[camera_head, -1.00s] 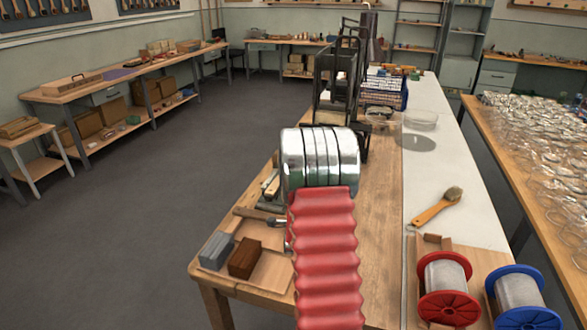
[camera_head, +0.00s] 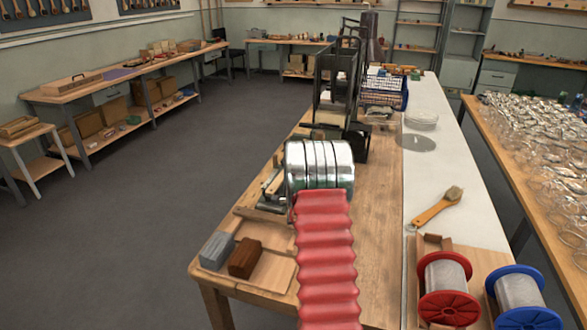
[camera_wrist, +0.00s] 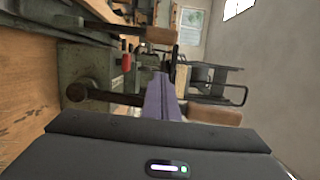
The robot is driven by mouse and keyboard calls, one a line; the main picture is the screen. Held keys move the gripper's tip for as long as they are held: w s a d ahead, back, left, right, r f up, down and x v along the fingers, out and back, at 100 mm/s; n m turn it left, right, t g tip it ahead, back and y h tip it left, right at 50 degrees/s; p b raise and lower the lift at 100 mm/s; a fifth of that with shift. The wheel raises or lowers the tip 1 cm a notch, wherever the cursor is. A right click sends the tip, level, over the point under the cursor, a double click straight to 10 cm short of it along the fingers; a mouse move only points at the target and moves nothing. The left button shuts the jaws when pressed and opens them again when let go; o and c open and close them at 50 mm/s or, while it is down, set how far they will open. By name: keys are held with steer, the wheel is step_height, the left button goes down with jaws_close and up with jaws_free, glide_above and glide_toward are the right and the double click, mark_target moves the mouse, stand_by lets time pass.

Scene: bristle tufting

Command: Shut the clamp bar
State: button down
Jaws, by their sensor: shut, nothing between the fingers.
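A green metal vise-like fixture (camera_wrist: 80,75) fills the left of the wrist view, which is turned on its side. A dark lever with a round knob (camera_wrist: 76,91) sticks out from it, and a wooden handle (camera_wrist: 160,35) shows above. I cannot tell for certain which part is the clamp bar. My gripper (camera_wrist: 163,84) is shut and empty, its purple-grey fingers pointing into the scene beside the lever. Whether they touch the lever is unclear. In the head view my arm hides the gripper; part of the fixture (camera_head: 271,187) shows left of the arm.
A tall black frame (camera_head: 340,90) stands farther back on the workbench. A grey block (camera_head: 217,250) and a brown block (camera_head: 245,258) sit at the near left. A brush (camera_head: 437,207), a red spool (camera_head: 447,290) and a blue spool (camera_head: 518,295) lie on the right.

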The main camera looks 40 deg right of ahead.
steer(key=shift+w+a+r, duration=0.1)
steer(key=shift+w+a, duration=0.2)
steer(key=shift+w, duration=0.3)
steer(key=shift+w+a+f, duration=0.1)
steer(key=shift+w+a, duration=0.25)
steer(key=shift+w, duration=0.3)
steer(key=shift+w+a+r, duration=0.1)
steer(key=shift+w+a, duration=0.2)
steer(key=shift+w, duration=0.3)
steer(key=shift+d, duration=0.15)
